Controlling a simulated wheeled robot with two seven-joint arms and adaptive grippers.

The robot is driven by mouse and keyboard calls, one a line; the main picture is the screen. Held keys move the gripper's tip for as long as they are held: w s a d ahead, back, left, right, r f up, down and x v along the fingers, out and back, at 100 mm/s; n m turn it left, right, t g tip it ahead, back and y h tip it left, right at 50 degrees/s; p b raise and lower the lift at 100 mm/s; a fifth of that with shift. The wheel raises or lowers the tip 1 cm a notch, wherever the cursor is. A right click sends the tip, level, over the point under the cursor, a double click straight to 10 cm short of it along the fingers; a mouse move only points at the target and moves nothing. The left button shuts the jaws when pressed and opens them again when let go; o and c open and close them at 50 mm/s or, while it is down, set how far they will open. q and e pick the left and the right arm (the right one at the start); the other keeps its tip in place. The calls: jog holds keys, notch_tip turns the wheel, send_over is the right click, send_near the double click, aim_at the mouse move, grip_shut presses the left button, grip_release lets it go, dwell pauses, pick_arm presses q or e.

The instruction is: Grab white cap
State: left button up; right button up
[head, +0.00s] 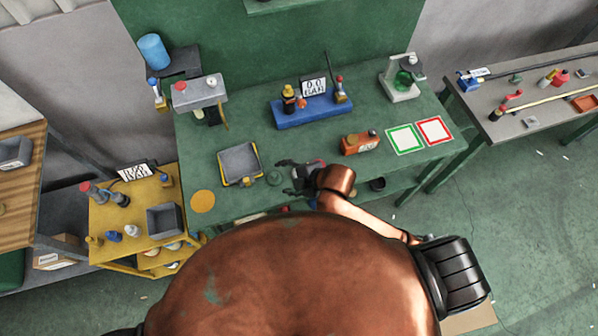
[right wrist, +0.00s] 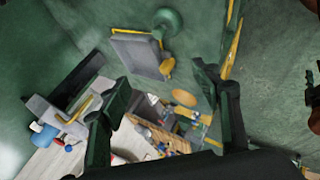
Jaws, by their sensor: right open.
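A small white piece (head: 131,231), which looks like the white cap, stands on the yellow cart (head: 103,213) at the left of the head view. A blue piece (head: 113,236) is just left of it. My right gripper (head: 287,178) is over the green workbench, right of the grey tray, well to the right of the cart. Its two dark fingers are spread apart in the right wrist view (right wrist: 165,108), with nothing held between them. The cap is too small to make out in the wrist view. My left gripper is not in view.
The green workbench (head: 310,140) holds a grey tray (head: 240,162), a blue stand (head: 313,112), an orange box (head: 360,142) and green and red framed squares. A wooden table (head: 20,190) stands far left.

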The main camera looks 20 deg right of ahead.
jog(key=a+f+n+g, duration=0.2)
jog(key=a+n, duration=0.4)
jog(key=n, duration=0.9)
jog(key=w+d+n, duration=0.1)
jog(key=d+n, duration=0.2)
jog(key=d, duration=0.1)
jog(key=w+d+f+n+h, duration=0.1)
jog(key=w+d+n, duration=0.1)
jog(key=d, duration=0.3)
jog(key=w+d+f+n+g+h, duration=0.1)
jog(key=w+d+n, duration=0.1)
jog(key=d+n, duration=0.2)
jog(key=shift+d+f, duration=0.25)
jog(key=shift+d, duration=0.3)
jog(key=shift+w+d+f+n, duration=0.15)
jog(key=shift+f+n, duration=0.05)
jog(key=shift+n, duration=0.1)
jog(key=x, duration=0.7)
jog(key=shift+d+f+p, duration=0.2)
jog(key=shift+f+p, duration=0.1)
jog(key=shift+p, duration=0.05)
jog(key=shift+c, duration=0.4)
jog(key=c, duration=1.2)
